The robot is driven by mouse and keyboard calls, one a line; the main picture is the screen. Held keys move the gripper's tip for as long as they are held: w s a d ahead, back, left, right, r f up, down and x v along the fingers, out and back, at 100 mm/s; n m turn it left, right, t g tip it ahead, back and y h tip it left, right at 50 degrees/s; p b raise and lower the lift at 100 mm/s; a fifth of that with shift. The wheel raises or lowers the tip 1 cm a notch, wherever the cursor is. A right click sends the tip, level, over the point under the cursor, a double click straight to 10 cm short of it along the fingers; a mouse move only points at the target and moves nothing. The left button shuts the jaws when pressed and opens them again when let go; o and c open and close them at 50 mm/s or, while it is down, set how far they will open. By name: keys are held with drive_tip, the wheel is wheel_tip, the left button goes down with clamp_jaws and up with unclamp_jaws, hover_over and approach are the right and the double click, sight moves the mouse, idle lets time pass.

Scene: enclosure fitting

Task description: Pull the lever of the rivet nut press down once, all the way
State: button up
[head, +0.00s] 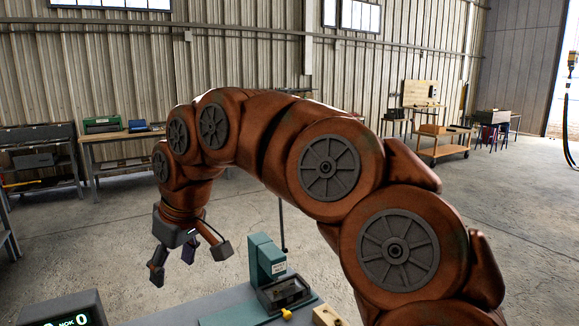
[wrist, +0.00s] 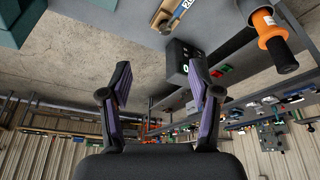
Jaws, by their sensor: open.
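The rivet nut press (head: 267,262) is a teal machine with an upright column, standing on the grey bench in the head view. A thin dark rod with a dark knob at its lower end, which looks like its lever (head: 282,222), hangs down beside the column. My gripper (head: 188,264) is open and empty, in the air to the left of the press and apart from the lever. In the wrist view my gripper (wrist: 159,82) shows both fingers spread with nothing between them. Teal parts, likely of the press (wrist: 95,6), show at the top left there; the lever is not visible.
A display box (head: 72,311) reading NOK 0 stands at the bench's front left. A wooden block (head: 327,316) and a yellow piece (head: 287,314) are near the press. An orange-handled tool (wrist: 272,32) shows in the wrist view. The air around my gripper looks free.

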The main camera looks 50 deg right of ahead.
drive_tip(key=w+d+r+m+t+p, duration=0.1)
drive_tip(key=w+d+r+t, duration=0.1)
drive_tip(key=w+d+r, duration=0.55)
drive_tip(key=d+r+m+t+h+p, duration=0.1)
drive_tip(key=d+r+m+h+p, duration=0.15)
drive_tip(key=d, duration=1.65)
drive_tip(key=s+d+f+m, duration=0.2)
drive_tip(key=s+d+m, duration=0.1)
drive_tip(key=d, duration=0.6)
drive_tip(key=shift+g+h, duration=0.25)
drive_tip(key=shift+g, duration=0.05)
drive_tip(key=shift+b+x, duration=0.35)
drive_tip(key=shift+x, duration=4.65)
drive_tip(key=shift+s+d, duration=0.1)
drive_tip(key=shift+d, duration=0.05)
drive_tip(key=shift+c, duration=0.2)
clamp_jaws()
